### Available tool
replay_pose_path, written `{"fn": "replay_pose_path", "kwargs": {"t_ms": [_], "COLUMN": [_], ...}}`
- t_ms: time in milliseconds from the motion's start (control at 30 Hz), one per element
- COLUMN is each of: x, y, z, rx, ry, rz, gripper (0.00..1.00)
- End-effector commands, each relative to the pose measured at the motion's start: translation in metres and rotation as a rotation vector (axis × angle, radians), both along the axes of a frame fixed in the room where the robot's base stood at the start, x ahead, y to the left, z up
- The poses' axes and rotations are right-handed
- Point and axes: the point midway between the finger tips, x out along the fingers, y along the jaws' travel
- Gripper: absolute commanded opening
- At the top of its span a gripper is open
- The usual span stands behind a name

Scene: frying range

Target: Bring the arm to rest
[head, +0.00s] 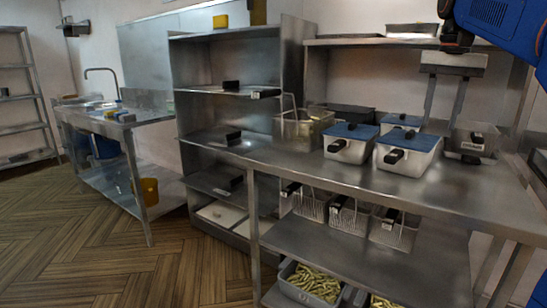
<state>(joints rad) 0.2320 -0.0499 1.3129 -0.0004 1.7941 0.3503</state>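My blue arm (495,18) comes in at the upper right. My gripper (443,108) hangs below it, pointing down, with its two long grey fingers spread apart. Nothing shows between the fingers. The gripper is in front of the back wall and the steel counter's rear part; its exact height over the counter is hard to tell. A small fry basket (475,136) with a dark handle appears close by the right finger; whether they touch cannot be told.
Fryers with blue lids (410,140) and a wire basket (303,128) stand on the steel counter (330,178). Baskets (398,232) and a bin of fries (312,280) sit below. A shelf (345,42) is behind my gripper. Wooden floor (70,230) is clear at left.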

Motion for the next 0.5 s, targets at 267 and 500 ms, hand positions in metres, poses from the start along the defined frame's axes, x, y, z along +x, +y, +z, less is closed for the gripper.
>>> {"fn": "replay_pose_path", "kwargs": {"t_ms": [267,500], "x": [-0.058,-0.111], "y": [0.039,0.067], "z": [-0.06,-0.126], "rx": [-0.027,-0.051], "ry": [-0.075,-0.142], "rz": [0.143,0.264], "gripper": [0.37,0.37]}}
